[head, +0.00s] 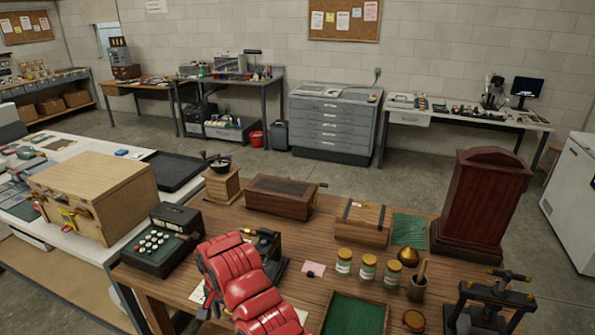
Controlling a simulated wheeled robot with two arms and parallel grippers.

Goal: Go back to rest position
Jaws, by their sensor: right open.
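My right arm, with red padded links, reaches over the wooden table (318,272) from the bottom edge. My right gripper (209,309) is at the end of this arm, low at the table's left front. Only small dark parts of it show beside the red link. It is open, and I see nothing held in it. My left gripper is not in view.
Near my arm are a black keyed machine (155,243), three jars (368,267), a green-lined tray (355,314), a wooden box (281,196), a dark red clock-like case (482,205) and a black press (486,308). A wooden chest (95,190) stands left.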

